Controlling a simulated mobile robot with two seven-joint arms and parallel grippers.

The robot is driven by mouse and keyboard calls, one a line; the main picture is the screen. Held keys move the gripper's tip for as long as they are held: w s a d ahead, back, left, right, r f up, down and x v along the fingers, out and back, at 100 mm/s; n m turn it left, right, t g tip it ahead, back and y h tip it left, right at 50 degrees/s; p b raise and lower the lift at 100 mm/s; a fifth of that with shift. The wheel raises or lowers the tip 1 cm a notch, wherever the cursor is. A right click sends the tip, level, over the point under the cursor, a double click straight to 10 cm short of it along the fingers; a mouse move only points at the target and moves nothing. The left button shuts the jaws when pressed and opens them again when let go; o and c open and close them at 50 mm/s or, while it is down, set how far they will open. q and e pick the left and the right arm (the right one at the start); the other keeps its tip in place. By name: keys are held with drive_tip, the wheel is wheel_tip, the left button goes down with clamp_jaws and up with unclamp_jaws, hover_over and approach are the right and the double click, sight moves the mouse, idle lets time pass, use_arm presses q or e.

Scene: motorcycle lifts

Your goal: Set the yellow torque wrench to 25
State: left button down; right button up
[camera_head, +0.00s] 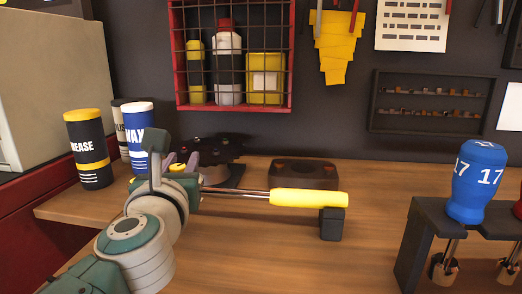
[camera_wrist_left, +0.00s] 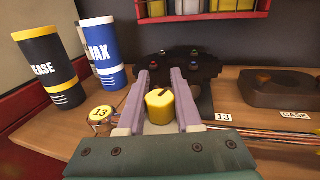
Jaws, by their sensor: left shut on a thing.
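The yellow torque wrench lies across the bench, its yellow handle (camera_head: 310,197) resting on a black block (camera_head: 331,224) and its metal shaft (camera_head: 235,193) running left to my left gripper. My left gripper (camera_head: 178,167) is shut on a yellow knob with a dark mark on top. In the left wrist view the knob (camera_wrist_left: 160,108) sits between the purple fingers. A yellow disc reading 13 (camera_wrist_left: 102,113) shows left of the fingers, and a white label reading 13 (camera_wrist_left: 223,117) to their right. How the knob joins the wrench is hidden. My right gripper is out of view.
Grease (camera_head: 88,150) and wax (camera_head: 139,136) containers stand behind on the left. A dark rack (camera_wrist_left: 190,66) and a brown case (camera_head: 304,174) are behind the wrench. A black stand with a blue 17 handle (camera_head: 478,180) is at right. Bare bench lies in front.

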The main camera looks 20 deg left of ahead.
use_arm(q)
drive_tip(key=m+h, duration=0.1)
drive_tip(key=h, duration=0.1)
drive_tip(key=m+t+h, duration=0.1)
drive_tip(key=shift+w+d+r+m+t+h, duration=0.1)
drive_tip(key=shift+d+m+t+h, duration=0.1)
drive_tip(key=shift+m+t+h, duration=0.15)
drive_tip(key=shift+d+m+t+h, duration=0.15)
drive_tip(key=shift+d+m+h, duration=0.1)
drive_tip(key=shift+m+h, duration=0.75)
drive_tip(key=shift+d+m+t+h, duration=0.15)
drive_tip(key=shift+m+h, duration=0.3)
drive_tip(key=shift+h, duration=0.9)
drive_tip(key=shift+w+d, duration=0.1)
drive_tip(key=c, duration=0.6)
unclamp_jaws()
